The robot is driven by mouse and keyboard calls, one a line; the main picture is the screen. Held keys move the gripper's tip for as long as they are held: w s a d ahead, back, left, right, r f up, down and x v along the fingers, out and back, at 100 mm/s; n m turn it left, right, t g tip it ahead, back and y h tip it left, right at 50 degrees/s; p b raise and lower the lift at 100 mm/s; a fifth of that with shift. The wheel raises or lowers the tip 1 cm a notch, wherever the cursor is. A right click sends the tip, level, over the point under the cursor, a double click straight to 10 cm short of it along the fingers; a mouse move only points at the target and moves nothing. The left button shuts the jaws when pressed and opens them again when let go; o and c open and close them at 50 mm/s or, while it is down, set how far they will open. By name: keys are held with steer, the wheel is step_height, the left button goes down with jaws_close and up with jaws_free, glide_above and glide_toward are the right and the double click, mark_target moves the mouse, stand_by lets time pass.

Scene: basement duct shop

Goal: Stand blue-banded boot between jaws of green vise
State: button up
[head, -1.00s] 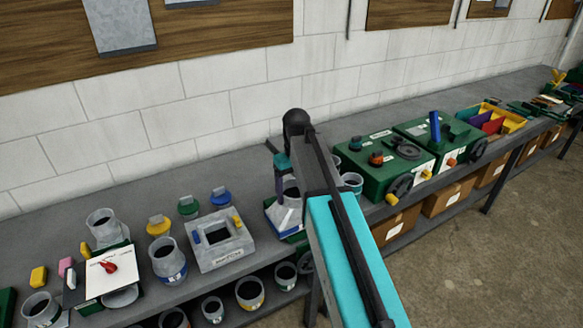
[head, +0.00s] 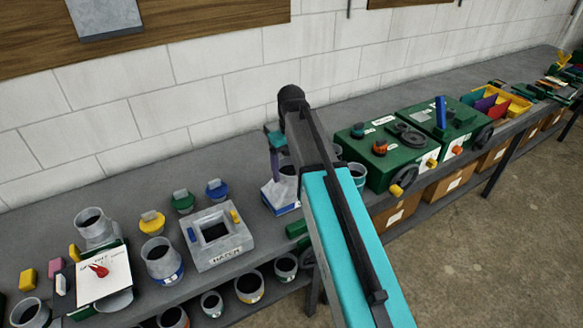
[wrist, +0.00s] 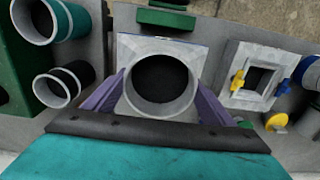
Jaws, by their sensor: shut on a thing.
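The blue-banded boot (head: 284,193) is a grey metal piece with a round neck on a square base edged in blue. In the wrist view, the boot's round mouth (wrist: 160,80) faces the camera, with a purple finger on either side. The green vise (head: 297,228) shows just in front of the boot, mostly hidden behind my arm. Green parts also show past the boot in the wrist view (wrist: 166,17). I cannot tell whether the boot's base touches the bench.
Another blue-banded fitting (head: 162,262) is further left. Green machine boxes (head: 385,158) stand to the right. Bare bench lies behind, along the wall.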

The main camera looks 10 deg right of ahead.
mark_target(291, 174)
steer(key=shift+f, duration=0.15)
steer(key=shift+f+b, duration=1.25)
steer(key=shift+f, duration=0.8)
stand_by(0.6)
steer(key=shift+f+b, duration=0.3)
steer(key=shift+f, duration=1)
stand_by(0.8)
steer(key=o, duration=1.8)
steer(key=shift+r, duration=0.1)
